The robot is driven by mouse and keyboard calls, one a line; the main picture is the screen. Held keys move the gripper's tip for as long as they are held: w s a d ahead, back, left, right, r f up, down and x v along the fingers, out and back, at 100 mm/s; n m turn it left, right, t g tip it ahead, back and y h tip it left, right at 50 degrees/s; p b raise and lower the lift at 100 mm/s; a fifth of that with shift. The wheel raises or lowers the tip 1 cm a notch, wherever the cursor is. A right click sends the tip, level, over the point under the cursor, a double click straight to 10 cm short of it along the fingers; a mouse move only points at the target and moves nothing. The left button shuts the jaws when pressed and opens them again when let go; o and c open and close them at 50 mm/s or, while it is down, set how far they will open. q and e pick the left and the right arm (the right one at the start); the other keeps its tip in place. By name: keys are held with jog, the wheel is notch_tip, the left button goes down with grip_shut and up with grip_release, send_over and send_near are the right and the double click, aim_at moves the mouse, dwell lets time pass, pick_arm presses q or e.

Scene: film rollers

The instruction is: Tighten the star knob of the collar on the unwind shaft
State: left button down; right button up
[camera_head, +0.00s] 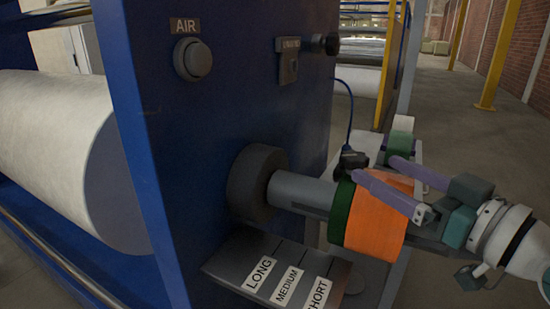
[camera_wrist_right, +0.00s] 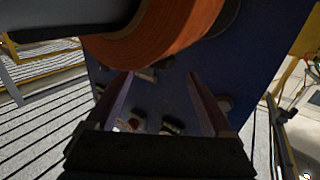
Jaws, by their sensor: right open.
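The unwind shaft (camera_head: 303,190) is a light grey bar sticking out of the blue machine panel. A thick dark grey ring (camera_head: 258,183) surrounds it near the panel; I cannot tell whether this is the collar. No star knob can be made out in either view. An orange roll with a green band (camera_head: 378,217) sits around the shaft farther out. My right gripper (camera_head: 375,168) has purple fingers spread apart at the top of the roll. In the right wrist view the fingers (camera_wrist_right: 161,76) are apart and empty, with the orange roll (camera_wrist_right: 165,35) above them. My left gripper is not in view.
The blue panel (camera_head: 225,120) carries an AIR button (camera_head: 192,59) and a black knob (camera_head: 332,44). A blue cable runs to a black object (camera_head: 350,161) beside my right fingers. A shelf labelled LONG, MEDIUM and SHORT (camera_head: 225,262) lies below the shaft. A white roll (camera_head: 55,150) is at left.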

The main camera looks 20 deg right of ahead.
aim_at(359, 164)
jog(key=shift+w+a, duration=0.2)
jog(key=shift+w, duration=1)
jog(key=shift+w+a, duration=0.2)
jog(key=shift+w, duration=0.95)
grip_shut()
jog(key=shift+r+h+p, duration=0.15)
jog(key=shift+h+p, duration=0.15)
jog(key=shift+p, duration=0.1)
jog(key=m+h+p, duration=0.1)
jog(key=p, duration=0.1)
jog(key=m+h+p, duration=0.1)
jog(key=h, duration=0.1)
jog(key=shift+a+r+m+p, duration=0.1)
jog(key=shift+a+m+p, duration=0.2)
jog(key=shift+p, duration=0.05)
jog(key=m+h+p, duration=0.1)
jog(key=h, duration=0.2)
jog(key=shift+a+m, duration=0.15)
jog(key=shift+m, duration=0.25)
jog(key=shift+a+f+m+g+h+p, duration=0.1)
jog(key=shift+f+m+g+h+p, duration=0.1)
jog(key=shift+m+h, duration=0.3)
jog(key=shift+f+m+g+h+p, duration=0.1)
jog(key=shift+m+g+h+p, duration=0.1)
jog(key=shift+h, duration=0.5)
